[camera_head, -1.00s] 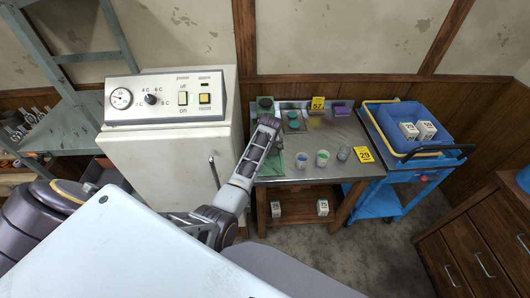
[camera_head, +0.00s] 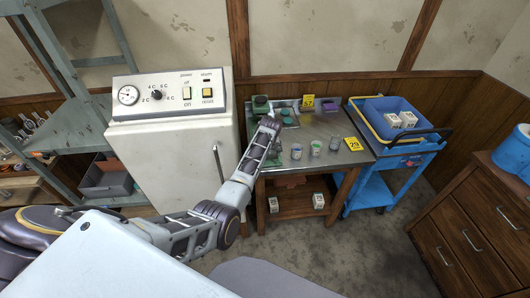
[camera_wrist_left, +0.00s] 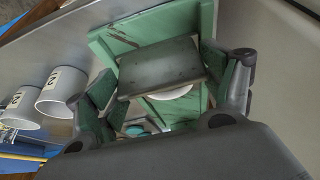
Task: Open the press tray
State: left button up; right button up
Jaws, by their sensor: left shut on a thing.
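My left gripper (camera_head: 273,150) is at the left front of the metal bench (camera_head: 330,128). In the left wrist view its two fingers (camera_wrist_left: 165,85) are closed on a flat grey plate, which I take to be part of the press tray (camera_wrist_left: 160,65). Green panels (camera_wrist_left: 150,25) lie behind and beside this plate. A white round thing (camera_wrist_left: 175,92) shows partly below it. In the head view the arm and gripper hide most of the held part; only a little green (camera_head: 272,162) shows. I do not see my right gripper.
Dark green items (camera_head: 260,104) stand at the back left. A white cabinet (camera_head: 170,165) is close on the left. A blue cart (camera_head: 390,165) stands right of the bench.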

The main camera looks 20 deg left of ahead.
dwell(0.4)
pick_arm(q)
jog(key=o, duration=1.4)
jog(key=shift+c, duration=0.2)
jog(key=shift+d+r, duration=0.1)
jog(key=shift+r, duration=0.1)
jog(key=v, duration=1.1)
jog(key=shift+s+r, duration=0.15)
jog(key=shift+r, duration=0.1)
